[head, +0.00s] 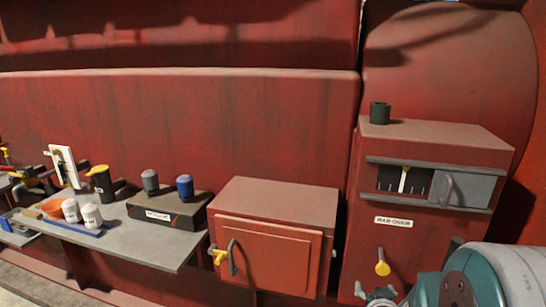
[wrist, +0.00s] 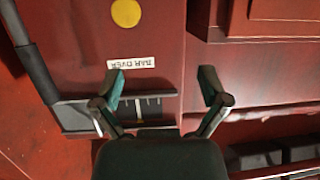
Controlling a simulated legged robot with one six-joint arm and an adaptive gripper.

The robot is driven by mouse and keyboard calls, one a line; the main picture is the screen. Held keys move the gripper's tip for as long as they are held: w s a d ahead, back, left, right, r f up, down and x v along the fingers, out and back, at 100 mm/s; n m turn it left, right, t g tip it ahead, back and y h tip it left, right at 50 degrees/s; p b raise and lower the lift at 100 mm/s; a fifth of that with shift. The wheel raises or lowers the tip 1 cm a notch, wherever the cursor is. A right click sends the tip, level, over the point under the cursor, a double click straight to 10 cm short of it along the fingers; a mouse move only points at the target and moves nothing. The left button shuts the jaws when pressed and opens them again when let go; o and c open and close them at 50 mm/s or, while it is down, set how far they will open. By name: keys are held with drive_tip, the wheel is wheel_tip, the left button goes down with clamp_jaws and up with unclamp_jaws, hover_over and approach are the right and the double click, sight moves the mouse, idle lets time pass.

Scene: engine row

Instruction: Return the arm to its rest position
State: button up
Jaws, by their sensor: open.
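My gripper (wrist: 162,76) shows in the wrist view with its two dark fingers spread apart and nothing between them. It is in front of the red oven cabinet, which appears upside down there with its label (wrist: 131,62) and dial window (wrist: 150,108). In the head view, a teal and grey part of my arm (head: 490,278) fills the lower right corner, in front of the cabinet's lower part.
The oven cabinet (head: 440,142) has a grey handle (head: 447,190), a yellow knob (head: 382,268) and a dark green cup (head: 380,113) on top. A smaller red cabinet (head: 272,250) stands left of it. Further left, a grey shelf (head: 165,248) holds cups, a dark box and a blue tray.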

drive_tip(key=s+a+r+g+y, duration=0.1)
drive_tip(key=s+a+r+g, duration=0.2)
drive_tip(key=s, duration=0.5)
drive_tip(key=s+a+r+n+g+y, duration=0.1)
drive_tip(key=s+a+r+g, duration=0.1)
drive_tip(key=s+r, duration=0.3)
drive_tip(key=s+a+r+n+g+y, duration=0.1)
drive_tip(key=s+a+r+g, duration=0.2)
drive_tip(key=s, duration=0.8)
drive_tip(key=shift+a+r+g, duration=0.3)
drive_tip(key=shift+a+r, duration=0.4)
drive_tip(key=shift+a, duration=0.35)
